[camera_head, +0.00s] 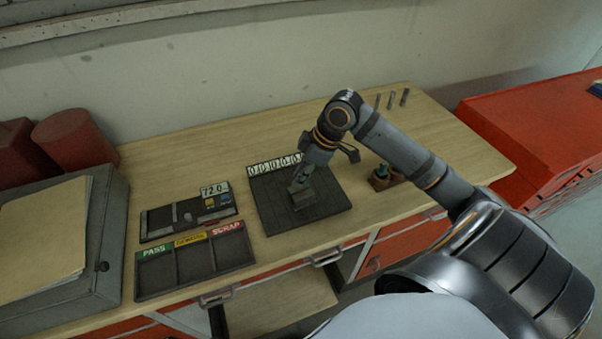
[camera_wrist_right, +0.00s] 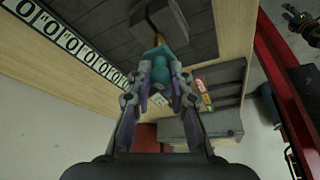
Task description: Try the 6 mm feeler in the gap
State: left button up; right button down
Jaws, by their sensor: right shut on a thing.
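My right gripper (camera_head: 303,178) reaches down over the dark square mat (camera_head: 275,208) on the bench. In the right wrist view the gripper (camera_wrist_right: 160,85) is shut on a teal piece (camera_wrist_right: 161,66) with a brass-coloured end. That end points at a dark grey block (camera_wrist_right: 182,22), which also shows on the mat in the head view (camera_head: 306,200). Whether the brass end touches the block I cannot tell. I see no size mark on the teal piece, so I cannot tell whether it is the 6 mm feeler. My left gripper is not in view.
Left of the mat are a dark tray (camera_head: 160,230) with a 72.0 display (camera_head: 214,189) and a PASS-to-SCRAP sorting tray (camera_head: 152,281). A small holder (camera_head: 379,183) with a teal part stands right of the mat. Several slim metal pieces (camera_head: 391,100) lie at the back right.

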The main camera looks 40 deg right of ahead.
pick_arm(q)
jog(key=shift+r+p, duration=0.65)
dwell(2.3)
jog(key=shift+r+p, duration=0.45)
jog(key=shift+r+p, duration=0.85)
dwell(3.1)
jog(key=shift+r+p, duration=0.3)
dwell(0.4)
